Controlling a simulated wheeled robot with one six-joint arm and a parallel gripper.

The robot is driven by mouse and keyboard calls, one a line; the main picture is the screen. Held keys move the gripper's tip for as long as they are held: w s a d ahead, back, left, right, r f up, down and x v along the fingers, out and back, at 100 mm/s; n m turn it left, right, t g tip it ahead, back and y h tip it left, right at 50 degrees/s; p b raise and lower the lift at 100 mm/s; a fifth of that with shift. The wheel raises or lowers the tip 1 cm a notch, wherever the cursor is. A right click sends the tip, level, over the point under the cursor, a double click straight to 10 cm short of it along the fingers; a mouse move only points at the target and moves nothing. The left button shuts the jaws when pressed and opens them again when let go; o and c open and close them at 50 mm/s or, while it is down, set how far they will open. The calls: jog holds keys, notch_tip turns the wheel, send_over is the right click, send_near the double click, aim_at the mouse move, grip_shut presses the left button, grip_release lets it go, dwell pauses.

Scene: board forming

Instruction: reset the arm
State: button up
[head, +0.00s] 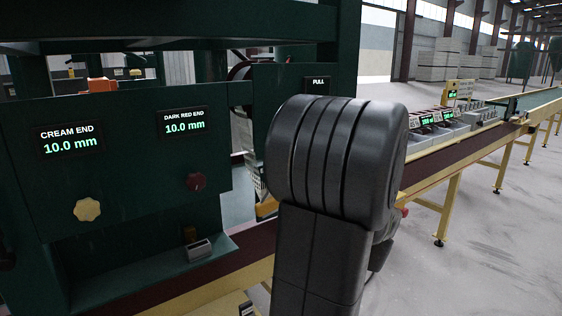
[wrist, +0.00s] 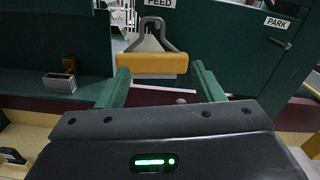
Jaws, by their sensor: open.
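My arm fills the middle of the head view, where its dark grey links hide part of the machine and conveyor behind. My gripper (wrist: 165,88) shows in the wrist view with two green fingers apart and nothing between them. Beyond the fingertips is a yellow bar with a grey handle (wrist: 152,63), below a FEED label. I cannot tell whether the fingers touch it.
The green machine (head: 125,200) stands at the left, with CREAM END and DARK RED END displays both reading 10.0 mm. It has a cream knob (head: 87,210) and a dark red knob (head: 195,182). A yellow-framed conveyor (head: 455,160) runs right. Grey floor (head: 500,240) is clear at the right.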

jog(key=p+x, duration=0.1)
jog(key=x, duration=0.9)
jog(key=shift+r+p, duration=0.1)
jog(key=shift+p, duration=0.2)
jog(key=b+v, duration=0.2)
jog(key=v, duration=1.2)
jog(key=r+p+x, duration=0.1)
jog(key=p+x, duration=0.3)
jog(key=x, duration=0.6)
jog(key=shift+w, duration=0.15)
